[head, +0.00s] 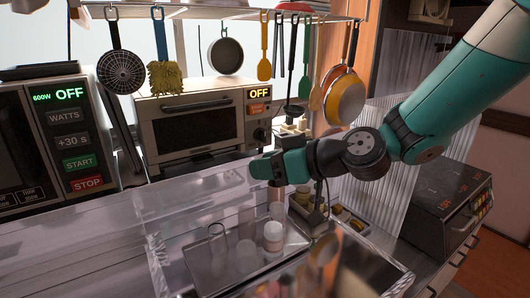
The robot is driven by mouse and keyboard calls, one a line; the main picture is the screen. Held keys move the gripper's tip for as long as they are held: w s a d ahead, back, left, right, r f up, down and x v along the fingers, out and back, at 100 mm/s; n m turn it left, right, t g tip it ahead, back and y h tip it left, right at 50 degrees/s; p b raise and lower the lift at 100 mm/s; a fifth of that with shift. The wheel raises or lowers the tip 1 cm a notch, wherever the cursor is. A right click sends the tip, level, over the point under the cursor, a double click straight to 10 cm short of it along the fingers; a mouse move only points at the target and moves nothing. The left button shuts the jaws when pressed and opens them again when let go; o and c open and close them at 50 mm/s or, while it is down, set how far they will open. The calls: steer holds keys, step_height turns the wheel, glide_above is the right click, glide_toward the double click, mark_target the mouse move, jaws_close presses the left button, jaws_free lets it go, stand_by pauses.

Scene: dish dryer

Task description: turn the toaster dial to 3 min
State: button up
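The toaster (148,133) is a pale toaster oven with a dark glass door, standing under the hanging rack. Its display (260,93) reads OFF. A dark round dial (260,134) shows low on its right-hand panel, partly crowded by nearby items; its pointer setting is too small to read. My gripper (256,172) is teal and dark, lower than the dial and in front of the toaster, apart from the dial in the picture. Whether its fingers are open or shut does not show.
A microwave (68,118) stands left, its display also reading OFF. Utensils hang above the toaster, including a ladle (291,110) near the dial. A clear dish dryer (165,235) with a metal tray and cups lies below my gripper. A dark box-like appliance (448,215) sits right.

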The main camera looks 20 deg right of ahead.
steer(key=w+d+f+m+t+h+b, duration=0.4)
steer(key=w+d+t, duration=0.4)
steer(key=d, duration=0.4)
steer(key=h+p, duration=0.1)
steer(key=p, duration=1.3)
glide_toward(265, 136)
steer(key=shift+m, duration=0.3)
steer(key=x, duration=0.8)
steer(key=shift+w+a+r, duration=0.1)
steer(key=shift+w+r, duration=0.05)
steer(key=shift+w, duration=0.05)
steer(key=shift+w+a, duration=0.1)
steer(key=shift+w, duration=0.35)
jaws_close()
